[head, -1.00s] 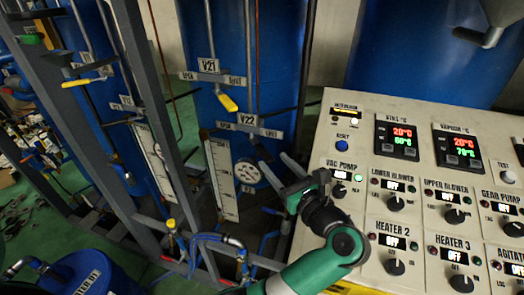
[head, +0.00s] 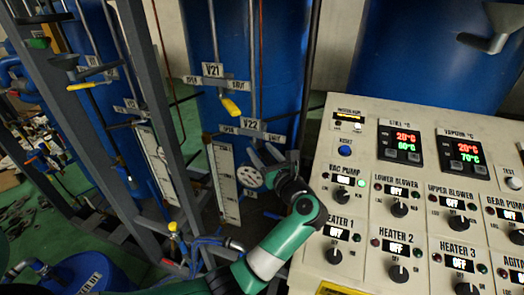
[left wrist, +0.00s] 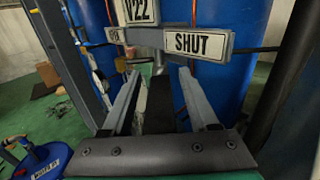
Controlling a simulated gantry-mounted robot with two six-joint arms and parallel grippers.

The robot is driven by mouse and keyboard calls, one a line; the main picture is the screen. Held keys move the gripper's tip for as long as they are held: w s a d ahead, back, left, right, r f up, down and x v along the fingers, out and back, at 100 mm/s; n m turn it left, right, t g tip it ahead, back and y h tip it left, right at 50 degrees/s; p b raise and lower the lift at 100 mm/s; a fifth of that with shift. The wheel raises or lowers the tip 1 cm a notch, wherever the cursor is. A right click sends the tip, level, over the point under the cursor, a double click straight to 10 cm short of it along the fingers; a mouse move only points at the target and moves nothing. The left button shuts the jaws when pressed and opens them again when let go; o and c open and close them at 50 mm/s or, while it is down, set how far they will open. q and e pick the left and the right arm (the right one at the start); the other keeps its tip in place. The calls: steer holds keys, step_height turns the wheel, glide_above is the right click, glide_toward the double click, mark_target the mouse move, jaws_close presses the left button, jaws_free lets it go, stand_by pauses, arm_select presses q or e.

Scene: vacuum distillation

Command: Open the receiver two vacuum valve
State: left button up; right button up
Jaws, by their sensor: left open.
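The V22 plate (head: 250,123) is on a pipe in front of a blue tank, with a SHUT plate to its right; both show in the left wrist view, V22 (left wrist: 140,12) and SHUT (left wrist: 199,43). My left gripper (head: 263,150) is just below the V22 plate. In the left wrist view its fingers (left wrist: 160,75) are spread apart below the plates, with a dark upright shape between them. I cannot tell whether they touch anything. No V22 handle shows clearly. Above, V21 (head: 212,69) has a yellow-tipped lever (head: 231,107) slanting down. My right gripper is not in view.
The control panel (head: 350,215) stands close to the right of my left arm. Grey frame posts (head: 150,90) and a white gauge scale (head: 226,185) stand to the left. A blue drum (head: 85,272) is at the lower left.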

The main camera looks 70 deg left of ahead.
arm_select(q)
jaws_close()
stand_by(0.3)
stand_by(1.1)
